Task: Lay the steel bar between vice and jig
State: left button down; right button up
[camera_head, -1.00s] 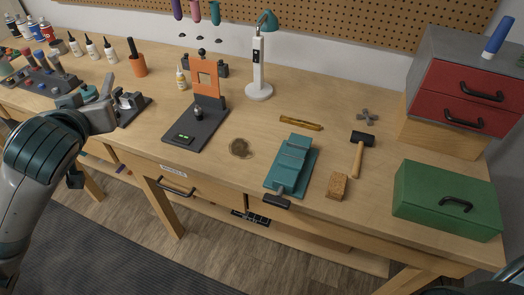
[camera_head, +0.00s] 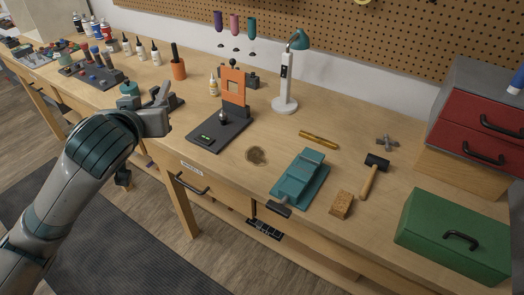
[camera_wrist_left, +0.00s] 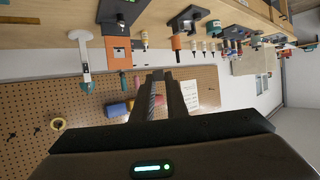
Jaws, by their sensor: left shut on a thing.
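The teal vice (camera_head: 302,172) sits near the front edge of the bench. To its left stands the jig, a dark base (camera_head: 216,136) with an upright orange plate (camera_head: 232,92). My left gripper (camera_head: 163,97) is left of the jig, above the bench near a small dark stand. In the left wrist view, my left gripper (camera_wrist_left: 159,82) is shut on a thin grey metal piece (camera_wrist_left: 155,98) with a striped, spiral look. I cannot tell whether it is the steel bar. No other steel bar is plain to see. My right gripper is out of view.
A brass bar (camera_head: 318,140) lies behind the vice. A white lamp (camera_head: 286,85) stands behind. A wooden block (camera_head: 341,204), mallet (camera_head: 374,178) and green toolbox (camera_head: 453,240) are to the right.

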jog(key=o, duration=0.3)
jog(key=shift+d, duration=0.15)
pick_arm(q)
jog(key=s+d+f+m+h, duration=0.2)
jog(key=d+f, duration=0.2)
jog(key=d, duration=0.3)
jog(key=s+d+f+m+g+h+p, duration=0.1)
jog(key=s+d+f+m+h, duration=0.1)
jog(key=d, duration=0.6)
jog(key=s+d+f+m+g+h+p, duration=0.1)
jog(key=s+d+f+m+h, duration=0.1)
jog(key=d+f, duration=0.5)
jog(key=shift+s+d+m+h, duration=0.15)
jog(key=shift+d+m+h, duration=0.5)
jog(key=shift+h, duration=0.35)
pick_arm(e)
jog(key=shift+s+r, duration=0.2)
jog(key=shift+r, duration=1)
